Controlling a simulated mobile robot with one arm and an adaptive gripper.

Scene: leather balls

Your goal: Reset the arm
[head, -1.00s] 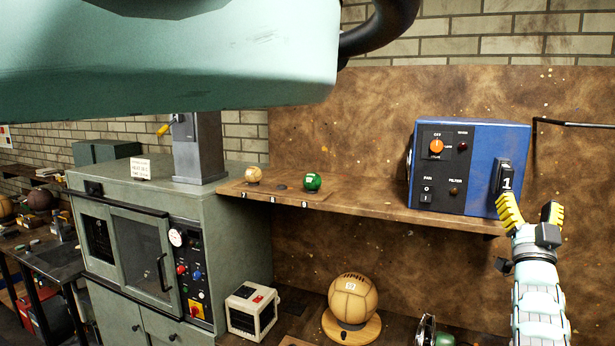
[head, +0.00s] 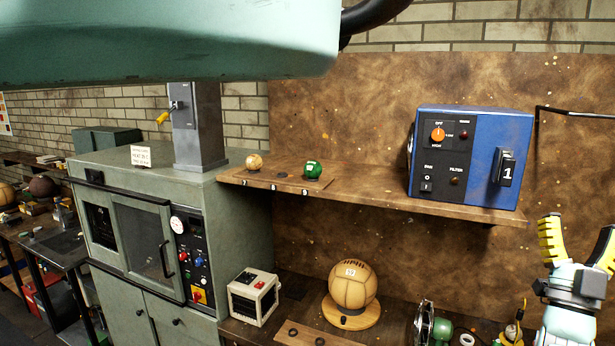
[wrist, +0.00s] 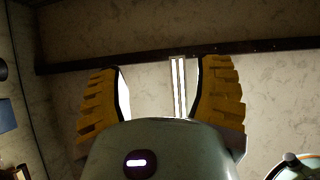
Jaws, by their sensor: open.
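My gripper (head: 580,243) is at the lower right of the head view, in front of the brown wall panel and below the blue control box. Its yellow ridged fingers point up and stand apart, with nothing between them. In the wrist view my gripper (wrist: 160,95) also shows open and empty, with a pale wall or ceiling surface, a dark beam and a bright strip light beyond it.
The blue box (head: 470,157) stands on a wooden shelf (head: 370,190) with a small tan ball (head: 254,162) and a green ball (head: 313,169). Below are a larger tan ball (head: 353,285), a white device (head: 253,296) and a green fan (head: 425,322). A grey-green oven cabinet (head: 140,245) stands left.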

